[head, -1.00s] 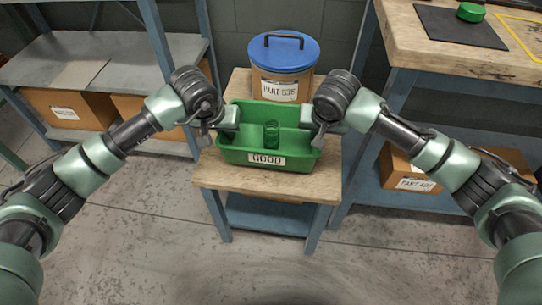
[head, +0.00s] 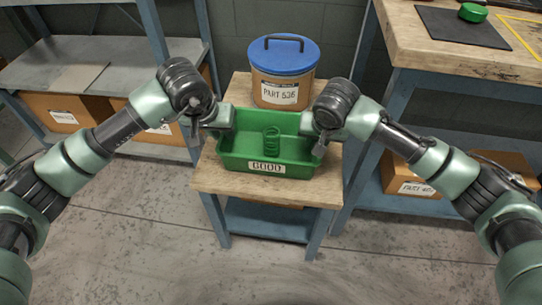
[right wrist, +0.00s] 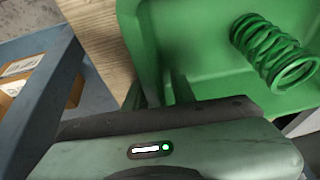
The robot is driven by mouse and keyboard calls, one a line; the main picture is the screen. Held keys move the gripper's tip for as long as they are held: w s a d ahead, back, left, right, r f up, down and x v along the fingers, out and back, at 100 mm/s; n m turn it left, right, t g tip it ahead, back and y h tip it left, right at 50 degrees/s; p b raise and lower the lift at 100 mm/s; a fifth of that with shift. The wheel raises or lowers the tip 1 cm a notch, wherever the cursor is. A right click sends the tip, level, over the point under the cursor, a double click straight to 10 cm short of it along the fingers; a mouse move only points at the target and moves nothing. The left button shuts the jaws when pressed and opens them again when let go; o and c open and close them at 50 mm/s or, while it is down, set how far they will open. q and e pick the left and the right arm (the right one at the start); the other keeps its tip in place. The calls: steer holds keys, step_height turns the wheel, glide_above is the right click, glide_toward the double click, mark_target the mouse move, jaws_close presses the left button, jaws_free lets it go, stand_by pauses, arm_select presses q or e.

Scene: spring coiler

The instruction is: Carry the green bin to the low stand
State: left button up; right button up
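The green bin (head: 300,160), labelled GOOD, sits upright on the wooden top of the low stand (head: 207,178). My right gripper (head: 316,132) is at the right wall. In the right wrist view its dark fingers (right wrist: 160,92) stand apart on either side of the bin wall (right wrist: 148,45), with a gap seeming to show on the inner side.
A blue-lidded container (head: 285,75) marked PART 536 stands behind the bin on the same stand. A taller workbench (head: 460,55) with a dark mat and green round piece is at right. Shelves (head: 80,70) with boxes are at left. The front floor is clear.

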steer(key=shift+r, duration=0.2)
arm_select(q)
steer(key=v, duration=0.7)
arm_select(e)
steer(key=v, duration=1.1)
steer(key=shift+s+r, duration=0.2)
steer(key=shift+r, duration=0.1)
arm_select(q)
steer(key=shift+a, duration=0.1)
steer(key=shift+s+a+r+b, duration=0.1)
steer(key=shift+s+a+b, duration=0.15)
steer(key=shift+a, duration=0.55)
steer(key=shift+s+a+f+b, duration=0.1)
steer(key=shift+s+a+b, duration=0.1)
steer(key=shift+a, duration=0.6)
steer(key=shift+s+a+r+b, duration=0.1)
steer(key=shift+s+a+b, duration=0.15)
steer(key=shift+a, duration=0.55)
arm_select(e)
steer(key=shift+f, duration=0.7)
arm_select(q)
steer(key=shift+r, duration=0.1)
arm_select(e)
steer(key=shift+r, duration=0.1)
